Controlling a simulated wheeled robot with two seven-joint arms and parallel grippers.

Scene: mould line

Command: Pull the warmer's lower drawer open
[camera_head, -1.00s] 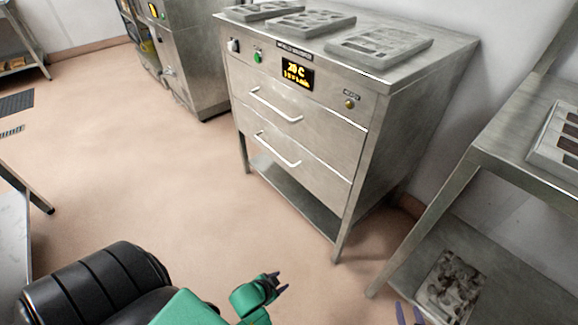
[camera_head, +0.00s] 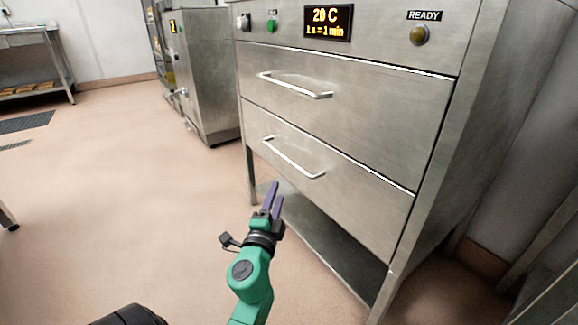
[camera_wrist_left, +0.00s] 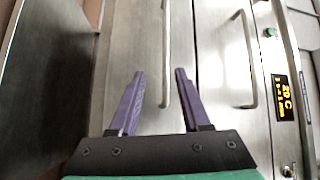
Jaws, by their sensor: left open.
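The steel warmer (camera_head: 430,160) has two drawers, both flush with its front. The lower drawer (camera_head: 350,190) carries a pale bar handle (camera_head: 292,160). In the left wrist view the lower handle (camera_wrist_left: 166,60) shows upright, just past my fingers and between their tips in the picture. My left gripper (camera_head: 271,190) is open and empty, with purple fingers pointing up toward the lower drawer, below and left of its handle. It also shows in the left wrist view (camera_wrist_left: 160,75). The fingers look apart from the handle. My right gripper is out of view.
The upper drawer (camera_head: 350,105) has its own handle (camera_head: 295,86) above. The display (camera_head: 328,22) reads 20 C. An open shelf (camera_head: 320,240) lies under the drawers. A steel cabinet (camera_head: 210,80) stands to the left. The floor (camera_head: 120,190) in front is clear.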

